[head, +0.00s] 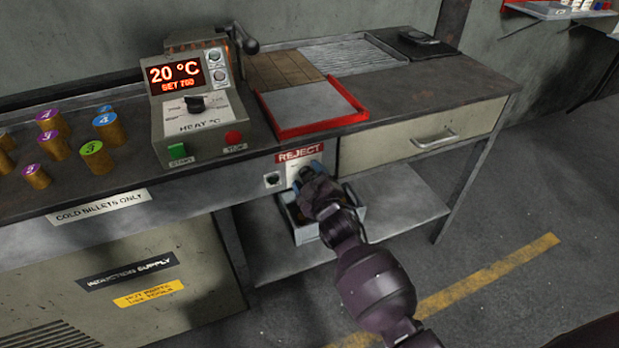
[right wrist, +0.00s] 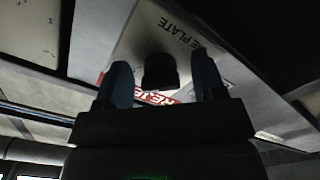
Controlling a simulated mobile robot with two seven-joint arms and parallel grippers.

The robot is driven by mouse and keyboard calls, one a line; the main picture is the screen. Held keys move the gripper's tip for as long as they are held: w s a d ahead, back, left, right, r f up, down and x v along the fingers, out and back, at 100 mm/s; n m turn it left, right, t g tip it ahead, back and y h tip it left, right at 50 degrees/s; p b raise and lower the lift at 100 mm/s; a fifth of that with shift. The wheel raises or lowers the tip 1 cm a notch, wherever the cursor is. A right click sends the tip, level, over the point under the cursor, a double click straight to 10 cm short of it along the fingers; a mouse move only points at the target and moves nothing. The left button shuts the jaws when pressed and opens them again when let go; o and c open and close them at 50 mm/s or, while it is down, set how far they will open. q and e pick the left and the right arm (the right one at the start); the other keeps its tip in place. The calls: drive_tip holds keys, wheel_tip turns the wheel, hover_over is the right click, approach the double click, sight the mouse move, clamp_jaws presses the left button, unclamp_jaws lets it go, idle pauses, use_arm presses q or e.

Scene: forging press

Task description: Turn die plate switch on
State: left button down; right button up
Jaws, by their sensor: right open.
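The die plate switch is a black knob (right wrist: 160,72) on a pale plate (right wrist: 195,40) whose lettering partly reads "PLATE" in the right wrist view. My right gripper (right wrist: 161,88) is open, with one blue-grey finger on each side of the knob. I cannot tell whether either finger touches it. In the head view my right gripper (head: 307,178) is at the bench front, just below the red REJECT label (head: 299,152), and hides the knob. My left gripper is not in view.
Above stand a heater control box (head: 196,115) reading 20 °C and a red-edged tray (head: 308,106). A blue-grey bin (head: 305,233) is on the shelf below. The floor at right is clear.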

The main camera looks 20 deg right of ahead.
drive_tip(key=s+p, duration=0.1)
drive_tip(key=s, duration=0.9)
drive_tip(key=shift+s+d+p, duration=0.2)
drive_tip(key=shift+s+p, duration=0.2)
